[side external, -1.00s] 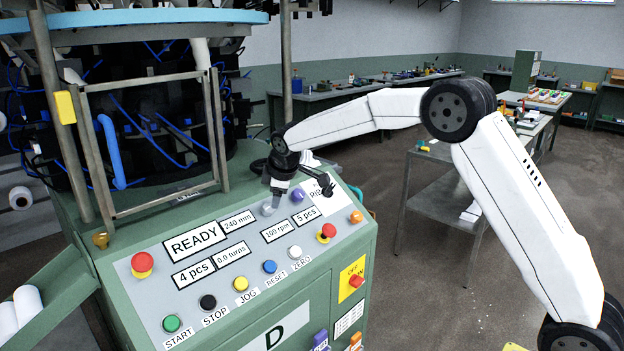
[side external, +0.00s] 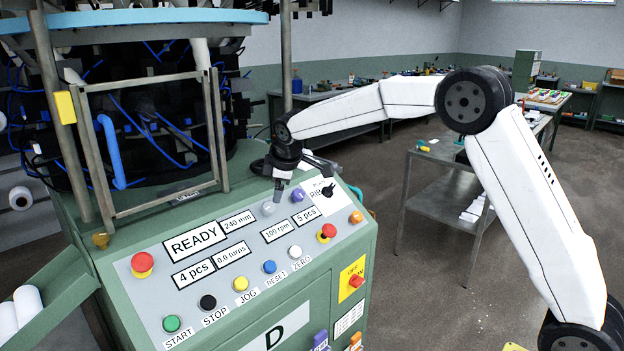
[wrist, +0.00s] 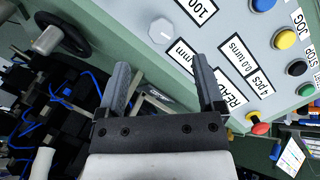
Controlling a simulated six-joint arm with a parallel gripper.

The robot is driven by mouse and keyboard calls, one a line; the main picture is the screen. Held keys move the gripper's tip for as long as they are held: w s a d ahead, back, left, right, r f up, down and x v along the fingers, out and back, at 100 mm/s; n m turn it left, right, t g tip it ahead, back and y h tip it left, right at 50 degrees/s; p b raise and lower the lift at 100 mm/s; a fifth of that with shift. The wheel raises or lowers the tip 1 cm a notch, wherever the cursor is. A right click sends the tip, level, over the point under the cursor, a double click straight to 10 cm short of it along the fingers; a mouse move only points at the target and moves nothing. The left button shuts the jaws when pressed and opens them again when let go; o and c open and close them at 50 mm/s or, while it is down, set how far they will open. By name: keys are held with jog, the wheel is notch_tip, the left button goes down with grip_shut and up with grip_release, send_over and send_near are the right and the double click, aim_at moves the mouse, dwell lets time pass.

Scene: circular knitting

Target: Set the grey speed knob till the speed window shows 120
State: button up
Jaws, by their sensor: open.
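The grey speed knob (side external: 268,208) sits on the sloped control panel, left of a purple knob (side external: 298,196). In the wrist view the grey knob (wrist: 162,32) is a pale many-sided cap beyond my fingertips, roughly centred between them. The speed window (side external: 278,231) appears to read 100 rpm; part of it, reading 100, also shows in the wrist view (wrist: 201,10). My gripper (side external: 297,183) is open and empty, just above the panel near both knobs. In the wrist view my gripper (wrist: 162,65) has its two fingers wide apart, with nothing between them.
The panel has other windows, including READY (side external: 194,242), and a row of coloured buttons below. A red stop button (side external: 143,263) is at its left and a black selector (side external: 328,190) at its right. The knitting machine's metal frame (side external: 150,145) stands behind left.

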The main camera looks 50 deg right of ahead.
jog(key=shift+v, duration=1.35)
jog(key=m+t+y, duration=0.1)
jog(key=m+t, duration=0.7)
jog(key=m, duration=0.2)
send_near(269, 207)
jog(key=shift+d+x, duration=0.2)
jog(key=shift+x, duration=1.1)
jog(key=shift+w+f, duration=0.1)
jog(key=shift+x, duration=3.75)
jog(key=shift+a, duration=0.1)
